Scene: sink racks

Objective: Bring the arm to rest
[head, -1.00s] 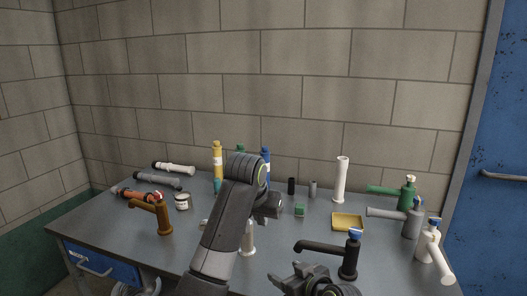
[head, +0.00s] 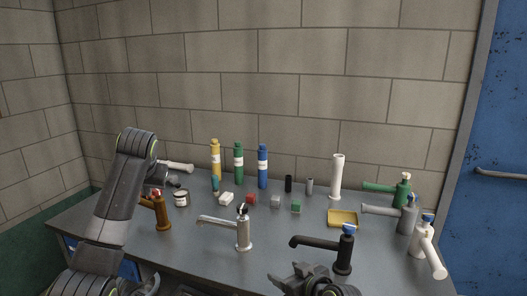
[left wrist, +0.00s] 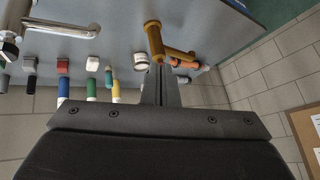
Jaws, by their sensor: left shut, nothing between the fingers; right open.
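My left arm (head: 115,200) stands over the left end of the table in the head view, its upper joint raised. My left gripper is mostly hidden behind its own links there. In the left wrist view my left gripper (left wrist: 160,82) is shut and empty, in line with the brown faucet (left wrist: 154,42). I cannot tell whether they touch. The brown faucet (head: 161,212) shows partly behind my arm in the head view. My right gripper (head: 302,279) is open and empty at the bottom edge, in front of the black faucet (head: 344,255).
A chrome faucet (head: 242,232) stands mid-table. Yellow (head: 215,165), green (head: 238,165) and blue (head: 263,168) bottles stand near the wall. Several small blocks and a yellow tray (head: 342,218) lie between. Green, grey and white faucets crowd the right end. Tubes lie at the back left.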

